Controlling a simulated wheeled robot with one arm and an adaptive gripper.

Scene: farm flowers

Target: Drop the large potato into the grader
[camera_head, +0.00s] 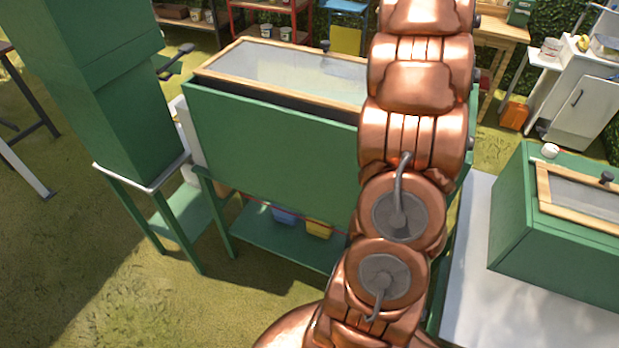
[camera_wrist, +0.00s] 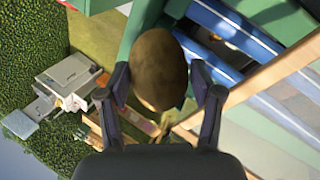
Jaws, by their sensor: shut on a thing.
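A large brown potato (camera_wrist: 160,62) is held between the two dark fingers of my gripper (camera_wrist: 160,84) in the wrist view. The fingers press on its left and right sides. Behind the potato is a green machine, the likely grader, with blue slatted bars (camera_wrist: 228,28) and a wood-framed clear panel (camera_wrist: 262,78). In the head view a long green machine (camera_head: 270,145) with a wood-framed clear lid (camera_head: 300,70) stands in the middle. My copper arm covers its right end. My gripper and the potato are hidden in that view.
A tall green hopper (camera_head: 125,110) on legs stands at the left. A blue bin (camera_head: 284,216) and a yellow bin (camera_head: 319,229) sit on the shelf under the machine. A green box (camera_head: 520,215) with a framed lid stands on a white table (camera_head: 468,285) at the right.

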